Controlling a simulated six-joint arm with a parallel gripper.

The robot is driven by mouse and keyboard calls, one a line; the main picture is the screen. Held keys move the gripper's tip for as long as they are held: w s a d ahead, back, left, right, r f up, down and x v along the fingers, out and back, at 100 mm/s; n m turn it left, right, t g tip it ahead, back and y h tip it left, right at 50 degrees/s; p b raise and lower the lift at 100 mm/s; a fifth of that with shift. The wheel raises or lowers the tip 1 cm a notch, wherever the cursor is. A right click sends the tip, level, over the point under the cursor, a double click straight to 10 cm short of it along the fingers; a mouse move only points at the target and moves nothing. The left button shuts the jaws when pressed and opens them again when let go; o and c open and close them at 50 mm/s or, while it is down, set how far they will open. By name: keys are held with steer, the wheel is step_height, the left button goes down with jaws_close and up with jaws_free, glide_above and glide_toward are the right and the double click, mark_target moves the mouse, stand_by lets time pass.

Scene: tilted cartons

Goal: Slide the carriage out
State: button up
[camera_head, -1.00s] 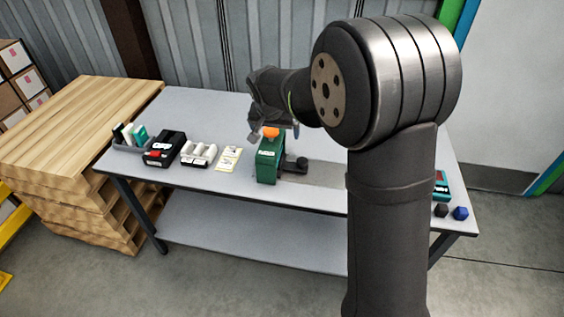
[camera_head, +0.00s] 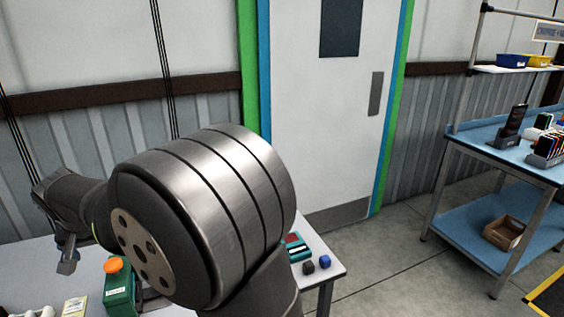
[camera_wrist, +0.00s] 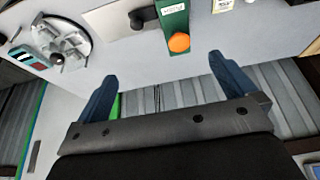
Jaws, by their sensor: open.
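A green box (camera_head: 119,296) with an orange knob (camera_head: 114,265) on top stands on the grey table; both show in the wrist view, the box (camera_wrist: 174,18) at the top and the knob (camera_wrist: 179,43) below it. Beside the box in the wrist view is a grey metal piece (camera_wrist: 112,20) with a dark round knob (camera_wrist: 137,20). I cannot tell for sure which part is the carriage. My gripper (camera_wrist: 162,68) is open and empty, its blue-grey fingers apart and clear of the box. In the head view my gripper (camera_head: 68,256) is left of the orange knob, and my arm hides much of the table.
A teal device (camera_head: 298,246), a dark block (camera_head: 308,267) and a blue block (camera_head: 325,261) lie near the table's right end. A round spoked fixture (camera_wrist: 62,42) shows in the wrist view. A blue workbench (camera_head: 500,150) stands at right, with open floor between.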

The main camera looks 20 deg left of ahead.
steer(key=c, duration=0.9)
steer(key=w+a+f+n+g+h, duration=0.35)
steer(key=w+f, duration=0.65)
steer(key=w, duration=0.4)
steer(key=shift+m, duration=0.25)
step_height(320, 180, down, 17)
steer(key=shift+w, duration=0.1)
steer(key=shift+c, duration=0.5)
